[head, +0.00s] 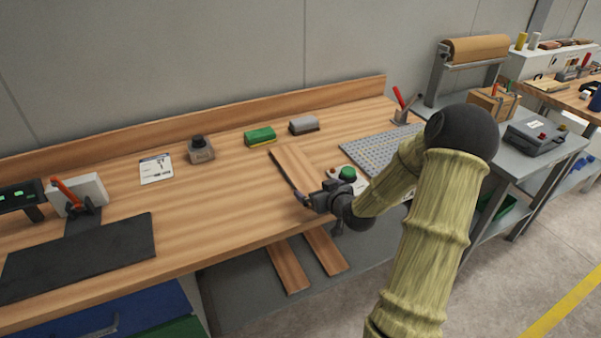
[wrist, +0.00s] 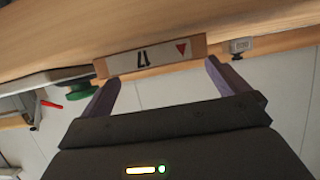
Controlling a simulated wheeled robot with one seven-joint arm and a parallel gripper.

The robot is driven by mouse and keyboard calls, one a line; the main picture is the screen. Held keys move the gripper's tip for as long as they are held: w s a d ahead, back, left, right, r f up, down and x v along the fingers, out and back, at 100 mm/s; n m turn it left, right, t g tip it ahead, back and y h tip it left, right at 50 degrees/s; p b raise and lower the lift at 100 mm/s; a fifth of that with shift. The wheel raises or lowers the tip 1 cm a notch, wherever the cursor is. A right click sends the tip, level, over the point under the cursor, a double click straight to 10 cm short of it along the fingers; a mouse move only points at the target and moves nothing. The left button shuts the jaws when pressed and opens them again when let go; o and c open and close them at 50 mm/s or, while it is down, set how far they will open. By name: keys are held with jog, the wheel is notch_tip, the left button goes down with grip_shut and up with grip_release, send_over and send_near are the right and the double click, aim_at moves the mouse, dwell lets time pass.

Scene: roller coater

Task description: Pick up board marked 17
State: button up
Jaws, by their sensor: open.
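A wooden board (head: 292,163) lies on the workbench, its near end close to my gripper (head: 304,197) in the head view. In the wrist view the board's end (wrist: 200,49) carries a white label (wrist: 155,57) with dark strokes, which read like an upside-down 17, and a red triangle. My gripper (wrist: 161,75) is open, with its two fingers spread on either side below the labelled end. The board shows just beyond the fingertips, not clamped between them. Two more boards (head: 287,266) (head: 325,251) rest below the bench edge; no marks on them are readable.
A green-topped knob (head: 348,173) stands right of the board, beside a grey perforated plate (head: 385,150). A green block (head: 259,137) and a grey block (head: 303,125) sit behind it. A dark mat (head: 80,255) lies left.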

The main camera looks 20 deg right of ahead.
aim_at(310, 182)
jog(key=shift+w, duration=0.1)
jog(key=p+x, duration=0.1)
jog(key=x, duration=0.4)
jog(key=shift+w+d+r, duration=0.1)
jog(key=shift+w+r, duration=0.05)
jog(key=c, duration=1)
jog(key=shift+r, duration=0.1)
jog(key=shift+c, duration=0.2)
